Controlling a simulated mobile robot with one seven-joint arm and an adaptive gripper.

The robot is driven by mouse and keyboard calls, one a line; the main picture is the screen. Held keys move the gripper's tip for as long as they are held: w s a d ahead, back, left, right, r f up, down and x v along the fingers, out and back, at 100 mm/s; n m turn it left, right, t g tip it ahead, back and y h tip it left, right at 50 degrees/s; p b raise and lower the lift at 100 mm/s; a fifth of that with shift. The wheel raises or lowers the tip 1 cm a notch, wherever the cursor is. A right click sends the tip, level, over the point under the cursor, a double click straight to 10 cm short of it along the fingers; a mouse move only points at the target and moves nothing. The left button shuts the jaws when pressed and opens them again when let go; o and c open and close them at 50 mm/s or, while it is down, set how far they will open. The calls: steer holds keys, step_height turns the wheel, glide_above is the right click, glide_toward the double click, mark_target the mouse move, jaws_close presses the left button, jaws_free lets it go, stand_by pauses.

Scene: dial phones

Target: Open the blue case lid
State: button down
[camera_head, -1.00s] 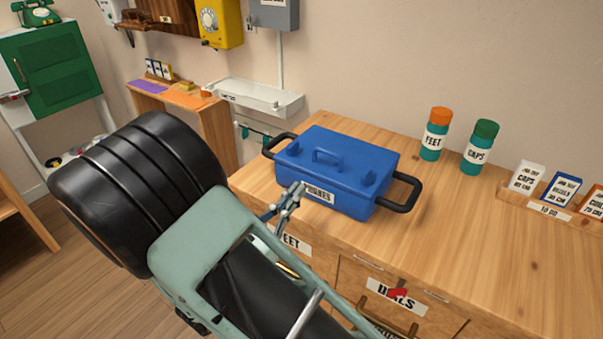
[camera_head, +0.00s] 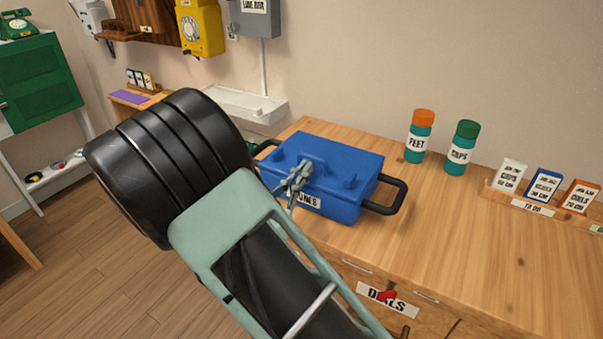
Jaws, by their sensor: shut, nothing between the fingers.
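The blue case (camera_head: 340,205) sits on the wooden counter with its blue lid (camera_head: 345,158) closed. Black handles stick out at both ends, and the right one (camera_head: 390,196) shows clearly. My gripper (camera_head: 301,172) is shut and empty, in front of the lid's near left part in this view. It overlaps the small raised handle on the lid and part of the front label. I cannot tell whether it touches the lid. My arm hides the case's lower left front.
The counter (camera_head: 460,240) is clear right of the case. An orange-capped FEET bottle (camera_head: 417,143) and a green-capped CAPS bottle (camera_head: 460,155) stand behind it. A card rack (camera_head: 532,207) is at the right. A white wall shelf (camera_head: 240,102) is behind left.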

steer(key=shift+r, duration=0.1)
steer(key=shift+r+g+p, duration=0.3)
steer(key=shift+r+p, duration=0.15)
steer(key=shift+p, duration=0.5)
steer(key=shift+w+d+r+p, duration=0.15)
steer(key=shift+r+p, duration=0.35)
steer(key=shift+p, duration=0.4)
steer(key=r+p, duration=0.1)
steer(key=p, duration=0.1)
steer(key=r+g+y+p, duration=0.1)
steer(key=p, duration=0.1)
steer(key=shift+w+d+r+g+p, duration=0.2)
steer(key=shift+w+r+g+p, duration=0.1)
steer(key=shift+w+r+p, duration=0.1)
steer(key=w+d+r+g+y+p, duration=0.5)
steer(key=r+p, duration=0.3)
steer(key=p, duration=0.7)
steer(key=w+d+r+h+p, duration=0.1)
steer(key=w+d, duration=0.5)
steer(key=w, duration=0.6)
steer(key=shift+d+r+g, duration=0.15)
steer(key=shift+r+g, duration=0.15)
steer(key=shift+r, duration=0.35)
steer(key=shift+s+r, duration=0.1)
steer(key=shift+r, duration=0.05)
